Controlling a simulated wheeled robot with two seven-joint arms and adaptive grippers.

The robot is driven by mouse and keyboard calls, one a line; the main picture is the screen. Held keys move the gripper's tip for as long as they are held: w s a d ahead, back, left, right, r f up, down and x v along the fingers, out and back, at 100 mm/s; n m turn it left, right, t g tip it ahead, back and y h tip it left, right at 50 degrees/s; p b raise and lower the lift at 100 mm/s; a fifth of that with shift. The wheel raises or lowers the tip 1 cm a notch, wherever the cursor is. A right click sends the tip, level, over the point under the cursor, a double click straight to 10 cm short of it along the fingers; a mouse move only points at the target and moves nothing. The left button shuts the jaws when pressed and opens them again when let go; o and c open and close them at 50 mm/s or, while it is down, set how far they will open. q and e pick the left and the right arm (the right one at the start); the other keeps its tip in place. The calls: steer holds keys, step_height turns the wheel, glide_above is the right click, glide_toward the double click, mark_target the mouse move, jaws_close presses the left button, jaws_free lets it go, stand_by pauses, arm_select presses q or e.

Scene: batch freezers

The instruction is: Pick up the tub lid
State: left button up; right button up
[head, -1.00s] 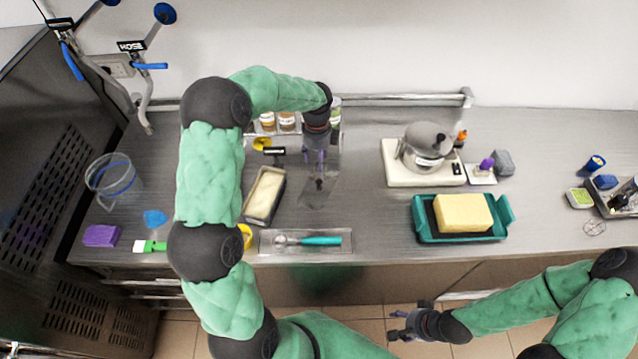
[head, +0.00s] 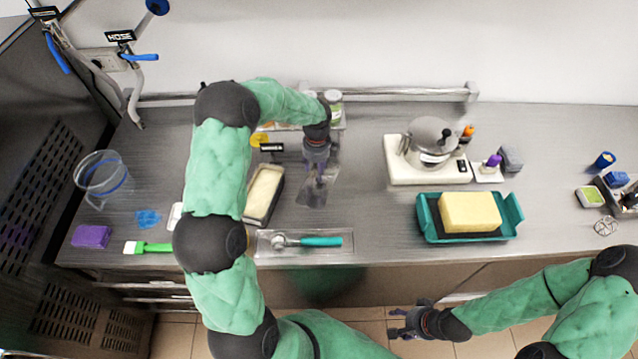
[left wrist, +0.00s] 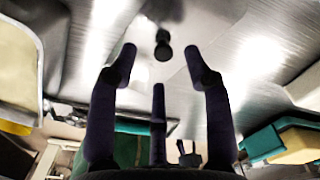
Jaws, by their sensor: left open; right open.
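The tub lid looks like a clear, greyish rectangular sheet (head: 312,196) lying on the steel counter, right of the tub of pale ice cream (head: 264,192). Its dark knob (left wrist: 163,46) shows in the left wrist view, ahead of and between my open fingers. My left gripper (head: 318,178) points down over the lid, open and empty; in the head view it hides the knob. The gap between fingertips and knob is hard to judge. My right gripper (head: 404,323) is open and empty in front of the counter edge, far from the lid.
A tray with a teal-handled scoop (head: 320,241) lies at the front edge. A teal tray with a yellow block (head: 470,212) and a scale with a lidded pot (head: 430,140) stand to the right. Jars (head: 333,98) stand behind my gripper. Counter right of the lid is clear.

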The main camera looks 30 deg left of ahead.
arm_select(q)
steer(key=f, duration=0.2)
steer(key=d+f, duration=0.1)
steer(key=f, duration=0.1)
steer(key=shift+s, duration=0.1)
steer(key=shift+a+f, duration=0.1)
steer(key=shift+f, duration=0.25)
steer(key=shift+c, duration=0.3)
jaws_close()
